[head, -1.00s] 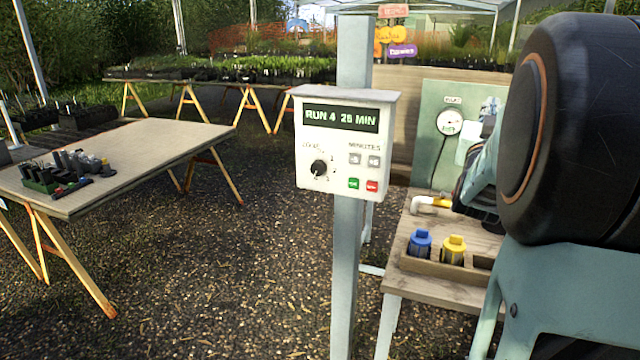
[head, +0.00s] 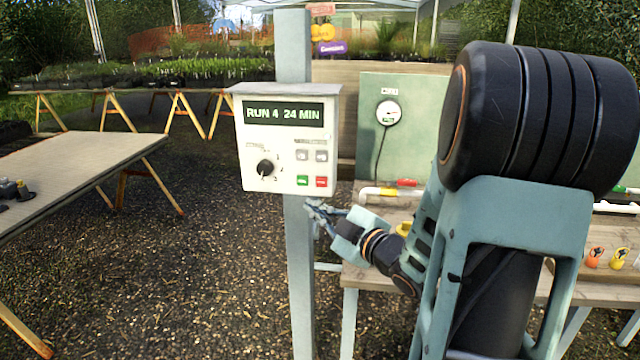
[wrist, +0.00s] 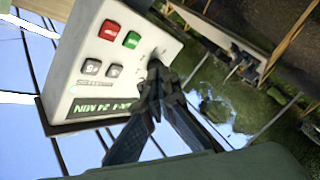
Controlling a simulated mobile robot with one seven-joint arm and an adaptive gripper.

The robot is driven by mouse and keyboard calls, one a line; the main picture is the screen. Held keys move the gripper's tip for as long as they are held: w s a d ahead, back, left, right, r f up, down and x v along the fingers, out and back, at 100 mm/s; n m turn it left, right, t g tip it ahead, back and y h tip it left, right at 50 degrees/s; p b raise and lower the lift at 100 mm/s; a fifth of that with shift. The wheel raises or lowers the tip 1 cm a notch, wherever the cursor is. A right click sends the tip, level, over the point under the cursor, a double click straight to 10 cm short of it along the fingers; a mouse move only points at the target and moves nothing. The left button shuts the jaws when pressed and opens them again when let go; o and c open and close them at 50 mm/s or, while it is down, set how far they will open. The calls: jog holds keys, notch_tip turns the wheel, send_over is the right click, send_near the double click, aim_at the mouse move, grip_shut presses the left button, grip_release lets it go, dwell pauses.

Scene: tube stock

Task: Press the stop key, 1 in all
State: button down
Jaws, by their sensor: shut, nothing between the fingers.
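The white control box (head: 284,150) is fixed to a pale post, and its display (head: 284,113) reads RUN 4 24 MIN. The red key (head: 321,182), which I take for the stop key, is at its lower right beside a green key (head: 302,180). In the wrist view the box is tilted and inverted, with the red key (wrist: 109,30) and the green key (wrist: 132,40) in plain sight. My gripper (head: 316,212) is shut and empty, just below the box near the post. In the wrist view my fingertips (wrist: 157,76) overlap the dial area, apart from the red key.
Two grey keys (head: 311,156) sit above the coloured ones, and a black dial (head: 265,168) is to their left. A wooden bench (head: 580,270) with pipes and fittings stands to the right. Another table (head: 80,175) is at the left. Open gravel lies between.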

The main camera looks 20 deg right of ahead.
aim_at(322, 182)
jog(key=shift+w+d, duration=0.1)
jog(key=shift+w+d+p, duration=0.15)
jog(key=shift+w+d, duration=0.65)
jog(key=shift+w, duration=0.4)
jog(key=shift+w+d+p, duration=0.1)
jog(key=shift+w+d, duration=0.7)
jog(key=shift+w, duration=0.4)
jog(key=shift+w+d+p, duration=0.15)
jog(key=shift+w+d, duration=0.65)
jog(key=shift+w, duration=0.4)
jog(key=shift+w, duration=0.1)
jog(key=shift+w+d, duration=0.25)
jog(key=shift+w+d+b, duration=0.2)
jog(key=shift+w+b, duration=0.1)
jog(key=shift+s+a+b, duration=0.3)
jog(key=shift+s+a, duration=0.1)
jog(key=shift+s, duration=0.25)
jog(key=shift+s+a, duration=0.1)
